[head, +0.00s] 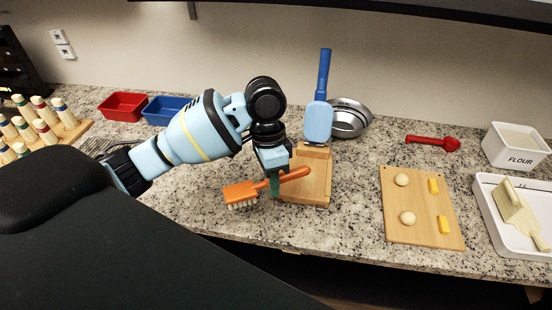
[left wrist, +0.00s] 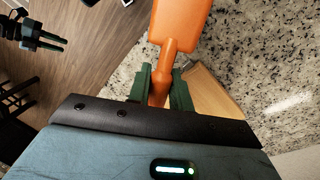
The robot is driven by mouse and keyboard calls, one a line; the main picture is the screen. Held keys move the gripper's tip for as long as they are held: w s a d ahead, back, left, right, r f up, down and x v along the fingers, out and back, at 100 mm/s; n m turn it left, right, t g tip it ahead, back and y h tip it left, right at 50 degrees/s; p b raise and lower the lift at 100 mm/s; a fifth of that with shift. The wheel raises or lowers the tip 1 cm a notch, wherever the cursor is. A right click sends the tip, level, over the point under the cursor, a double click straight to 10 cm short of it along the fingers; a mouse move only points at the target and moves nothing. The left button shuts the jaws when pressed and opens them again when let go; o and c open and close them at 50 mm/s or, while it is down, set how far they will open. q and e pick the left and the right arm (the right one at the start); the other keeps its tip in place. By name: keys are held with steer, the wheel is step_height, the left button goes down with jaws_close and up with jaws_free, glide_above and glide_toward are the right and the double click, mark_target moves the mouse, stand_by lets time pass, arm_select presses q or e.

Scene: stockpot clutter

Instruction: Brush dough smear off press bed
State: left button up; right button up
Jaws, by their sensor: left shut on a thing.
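My left gripper (head: 274,182) is shut on the handle of an orange brush (head: 241,193). The brush is roughly level, its head to the left and its pale bristles down, over the counter left of the press. The brush also shows in the left wrist view (left wrist: 180,25), between the green fingers (left wrist: 163,85). The press has a wooden bed (head: 316,185) and a blue lid (head: 319,122) with its handle standing upright. The brush handle's end overlaps the bed in the head view. I cannot make out a dough smear. My right gripper (left wrist: 48,40) shows small in the left wrist view, fingers apart.
A steel bowl (head: 352,118) stands behind the press. A wooden board (head: 424,230) with dough balls and yellow pieces lies to the right. A red scoop (head: 433,143), flour bin (head: 515,147) and white tray (head: 489,205) are farther right. Red (head: 123,105) and blue (head: 167,109) trays stand back left.

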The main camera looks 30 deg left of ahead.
arm_select(q)
steer(key=w+a+m+y, duration=0.1)
steer(key=w+m+y, duration=0.1)
steer(key=m, duration=1)
steer(key=w+a+m+t+y, duration=0.1)
steer(key=w+m, duration=0.4)
steer(key=m, duration=0.7)
steer(key=shift+a+f+y+p, duration=0.3)
steer(key=shift+f+y, duration=0.05)
steer(key=shift+y, duration=0.15)
arm_select(e)
steer(key=shift+w+d+r, duration=0.1)
steer(key=shift+w+r, duration=0.3)
steer(key=shift+r, duration=0.05)
arm_select(q)
steer(key=shift+f, duration=0.15)
